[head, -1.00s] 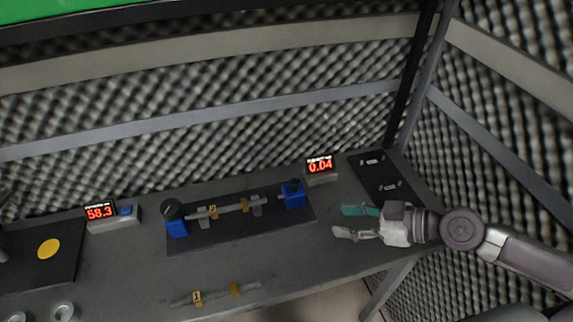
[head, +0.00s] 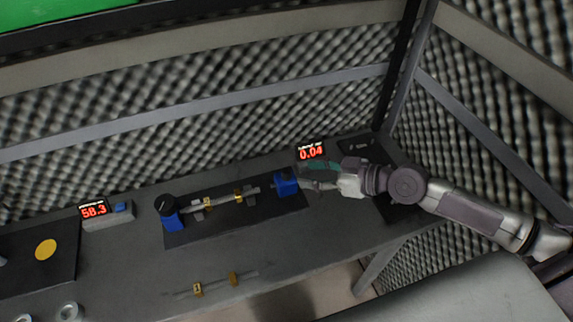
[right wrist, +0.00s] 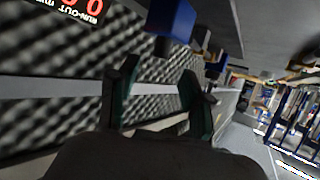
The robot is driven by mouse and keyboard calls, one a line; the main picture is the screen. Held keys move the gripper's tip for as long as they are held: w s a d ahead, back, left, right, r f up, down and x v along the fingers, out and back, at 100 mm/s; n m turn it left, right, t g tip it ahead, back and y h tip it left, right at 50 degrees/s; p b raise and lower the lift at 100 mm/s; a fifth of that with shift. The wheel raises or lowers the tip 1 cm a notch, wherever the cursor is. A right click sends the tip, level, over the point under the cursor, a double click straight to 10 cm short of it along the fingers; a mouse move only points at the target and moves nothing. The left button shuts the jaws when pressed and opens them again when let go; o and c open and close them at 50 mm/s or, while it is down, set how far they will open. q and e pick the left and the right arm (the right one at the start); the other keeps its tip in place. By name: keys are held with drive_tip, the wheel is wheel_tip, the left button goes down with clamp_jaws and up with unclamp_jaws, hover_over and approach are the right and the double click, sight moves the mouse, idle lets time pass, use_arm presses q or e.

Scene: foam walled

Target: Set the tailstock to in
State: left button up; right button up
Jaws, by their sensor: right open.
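The tailstock (head: 287,186) is a small blue block with a dark top at the right end of the dark fixture plate (head: 235,222). It also shows at the top of the right wrist view (right wrist: 172,20). A grey shaft with brass collars (head: 222,199) lies on supports left of it; whether the tailstock tip touches the shaft is too small to tell. The blue headstock (head: 170,213) with a black knob stands at the left end. My right gripper (head: 312,175) is open and empty, just right of the tailstock, its fingers pointing at it. My left gripper is not in view.
A run-out display reading 0.04 (head: 311,150) stands close behind the right gripper. A second display reads 58.3 (head: 94,209). A spare shaft (head: 215,285) lies near the front edge. A dark plate (head: 358,146) is partly behind my right arm. Foam walls enclose the bench.

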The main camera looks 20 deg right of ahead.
sight(289, 172)
drive_tip(key=p+x, duration=0.2)
drive_tip(key=x, duration=0.4)
drive_tip(key=shift+w+a, duration=0.15)
drive_tip(key=shift+w, duration=0.05)
drive_tip(key=shift+w+a+f, duration=0.25)
drive_tip(key=shift+a+f, duration=0.05)
clamp_jaws()
